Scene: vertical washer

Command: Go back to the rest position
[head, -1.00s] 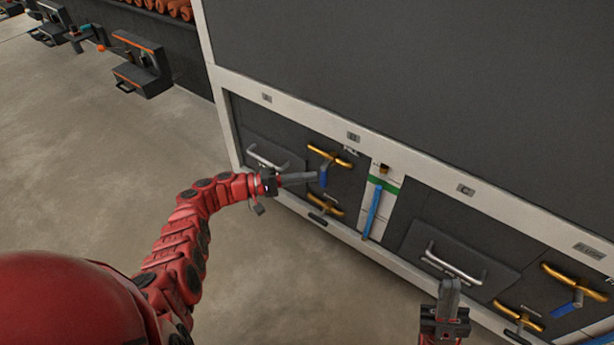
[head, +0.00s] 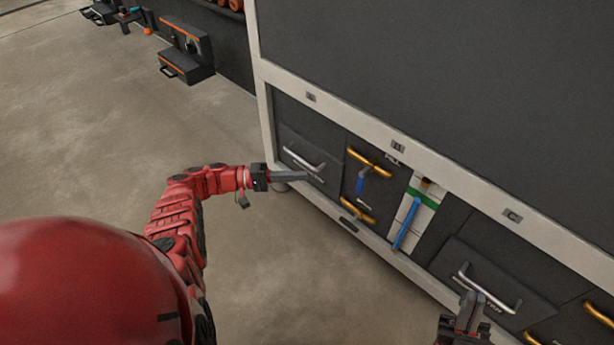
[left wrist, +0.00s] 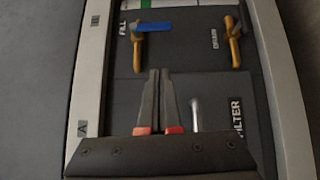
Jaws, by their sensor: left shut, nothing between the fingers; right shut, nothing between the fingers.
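My left gripper (head: 304,177) reaches in from the left on the red arm. It is shut and empty, in front of the lower left part of the dark washer panel. The left wrist view shows its two fingers closed together (left wrist: 160,98), beside the silver handle of the filter drawer (left wrist: 195,114); I cannot tell whether they touch it. My right gripper (head: 475,300) is at the lower right edge of the head view, shut and empty, in front of a second silver drawer handle (head: 490,288).
The washer frame (head: 362,128) has a panel with yellow valves (head: 369,162), one with a blue lever (head: 361,183), and a blue tube (head: 406,223). Dark boxes (head: 186,50) stand along the back wall. The grey floor (head: 110,140) on the left is clear.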

